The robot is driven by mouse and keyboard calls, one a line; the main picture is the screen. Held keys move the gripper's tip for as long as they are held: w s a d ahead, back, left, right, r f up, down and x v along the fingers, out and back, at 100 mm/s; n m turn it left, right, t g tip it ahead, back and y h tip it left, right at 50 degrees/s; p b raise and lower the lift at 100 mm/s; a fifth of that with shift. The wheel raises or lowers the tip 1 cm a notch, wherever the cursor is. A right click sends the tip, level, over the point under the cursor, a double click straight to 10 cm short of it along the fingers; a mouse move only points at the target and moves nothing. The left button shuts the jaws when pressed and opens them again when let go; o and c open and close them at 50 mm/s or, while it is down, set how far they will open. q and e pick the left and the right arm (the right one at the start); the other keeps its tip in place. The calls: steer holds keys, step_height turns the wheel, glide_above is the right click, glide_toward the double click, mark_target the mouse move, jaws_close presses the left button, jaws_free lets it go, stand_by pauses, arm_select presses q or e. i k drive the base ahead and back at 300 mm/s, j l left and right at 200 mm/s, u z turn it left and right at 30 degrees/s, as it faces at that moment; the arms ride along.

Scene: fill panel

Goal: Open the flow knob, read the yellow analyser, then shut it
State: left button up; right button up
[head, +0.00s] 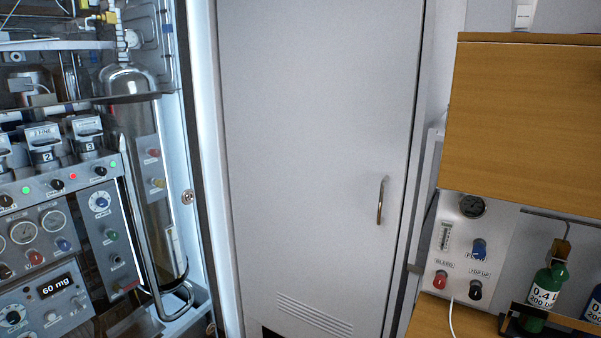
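A pale fill panel (505,225) is on the right, below a wooden cupboard. It carries a blue knob (479,248) whose label is partly covered and seems to read FLOW. A small clear flow tube (445,236) with a scale is to its left, and a dark round gauge (472,206) is above. A red knob (440,280) labelled BLEED and a black knob (475,290) labelled TOP UP sit below. I cannot tell whether the blue knob is open. I see no yellow analyser. Neither of my grippers is in view.
A wooden cupboard (525,115) overhangs the panel. A closed grey door (310,150) fills the middle. An anaesthetic-like machine (60,235) stands left, its display reading 60 mg.

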mark_target(479, 252)
steer(key=z, duration=1)
